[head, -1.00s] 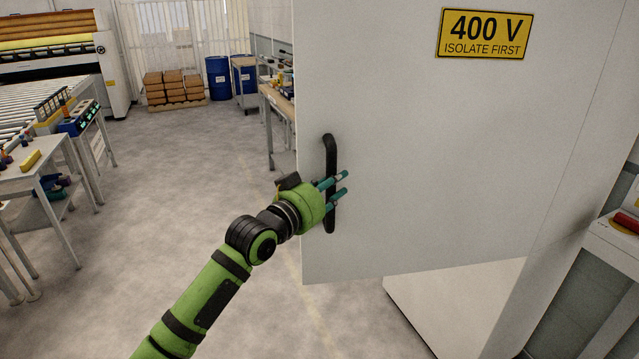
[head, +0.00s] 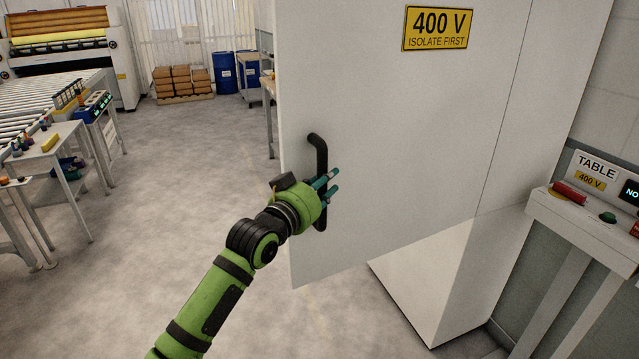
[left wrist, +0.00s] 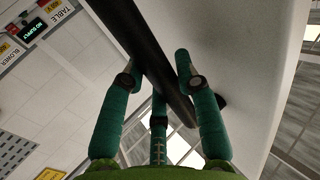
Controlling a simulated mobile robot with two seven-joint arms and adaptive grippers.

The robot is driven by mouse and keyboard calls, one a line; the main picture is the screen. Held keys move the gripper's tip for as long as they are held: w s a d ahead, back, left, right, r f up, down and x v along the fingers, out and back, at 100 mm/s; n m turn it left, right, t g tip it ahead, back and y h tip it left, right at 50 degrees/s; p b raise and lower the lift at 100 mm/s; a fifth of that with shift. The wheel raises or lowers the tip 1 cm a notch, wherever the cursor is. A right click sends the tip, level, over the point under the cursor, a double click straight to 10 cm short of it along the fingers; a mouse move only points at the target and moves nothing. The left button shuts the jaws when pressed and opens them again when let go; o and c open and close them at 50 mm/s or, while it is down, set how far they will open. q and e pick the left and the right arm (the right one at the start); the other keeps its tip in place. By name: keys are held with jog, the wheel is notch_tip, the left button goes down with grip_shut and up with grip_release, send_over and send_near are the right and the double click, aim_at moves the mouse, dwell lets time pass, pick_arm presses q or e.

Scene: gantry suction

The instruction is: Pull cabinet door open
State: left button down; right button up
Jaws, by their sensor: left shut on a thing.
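The white cabinet door (head: 410,130) carries a yellow 400 V sign (head: 438,29) and a black vertical bar handle (head: 318,152) near its left edge. The door stands swung out from the white cabinet body (head: 440,275), seen below it. My left gripper (head: 328,186) is shut on the handle, below its middle. In the left wrist view the teal fingers (left wrist: 160,95) lie on both sides of the black handle bar (left wrist: 140,45), next to the door face (left wrist: 240,50). The cabinet's inside is hidden behind the door. My right gripper is not in view.
Side tables (head: 50,150) and a roller conveyor are at the left. The floor (head: 190,190) between is clear.

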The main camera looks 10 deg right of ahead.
pick_arm(q)
jog(key=shift+s+d+r, duration=0.15)
jog(key=shift+s+r, duration=0.05)
jog(key=shift+r, duration=0.05)
jog(key=c, duration=0.9)
grip_release()
jog(key=shift+d+f, duration=0.15)
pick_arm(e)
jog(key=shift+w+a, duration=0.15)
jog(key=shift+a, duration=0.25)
pick_arm(q)
jog(key=shift+s+a+f, duration=0.15)
jog(key=shift+s+a, duration=0.2)
jog(key=shift+a, duration=0.15)
jog(key=v, duration=1.1)
jog(key=shift+d, duration=0.2)
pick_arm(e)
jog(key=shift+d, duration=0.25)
